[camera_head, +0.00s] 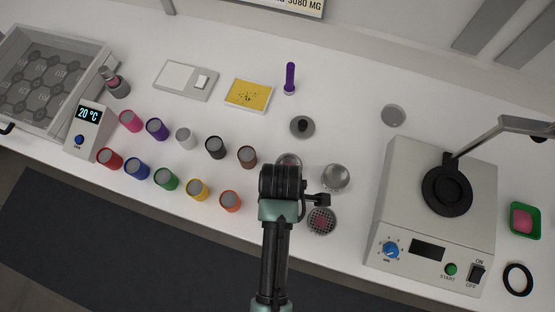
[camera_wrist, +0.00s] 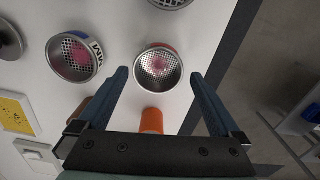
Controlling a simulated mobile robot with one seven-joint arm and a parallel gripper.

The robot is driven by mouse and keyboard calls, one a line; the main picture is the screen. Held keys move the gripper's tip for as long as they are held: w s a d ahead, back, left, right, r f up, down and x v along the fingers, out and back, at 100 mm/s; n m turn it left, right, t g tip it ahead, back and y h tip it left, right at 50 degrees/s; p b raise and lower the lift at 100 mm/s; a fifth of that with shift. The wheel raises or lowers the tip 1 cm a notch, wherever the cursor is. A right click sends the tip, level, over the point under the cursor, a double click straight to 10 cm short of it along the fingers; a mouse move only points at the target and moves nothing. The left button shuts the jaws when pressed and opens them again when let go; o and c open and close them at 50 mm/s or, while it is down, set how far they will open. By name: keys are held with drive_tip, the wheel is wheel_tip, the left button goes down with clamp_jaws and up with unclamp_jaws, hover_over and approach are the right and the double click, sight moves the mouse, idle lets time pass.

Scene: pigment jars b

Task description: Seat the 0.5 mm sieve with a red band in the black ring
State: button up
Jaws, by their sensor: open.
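The sieve with a red band (camera_wrist: 158,68) stands on the white bench in the wrist view, between and beyond my open fingertips, with its mesh facing up. Its size label is not readable. In the head view my arm hides it. My gripper (camera_head: 282,184) is empty above it; its two blue fingers show in the wrist view (camera_wrist: 158,76), apart on either side of it. A black ring (camera_head: 447,192) sits on top of the pale machine at right. A loose thin black ring (camera_head: 518,279) lies on the bench beside the machine.
An orange jar (camera_wrist: 152,120) is near my fingers. Several jars stand left. A lamp-like arm (camera_head: 500,130) reaches over the machine (camera_head: 400,215). The bench's front edge is near.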

drive_tip(key=shift+w+d+f+p, duration=0.1)
drive_tip(key=shift+f+p, duration=0.25)
drive_tip(key=shift+f, duration=1.8)
drive_tip(key=c, duration=1.1)
drive_tip(key=shift+c, duration=0.2)
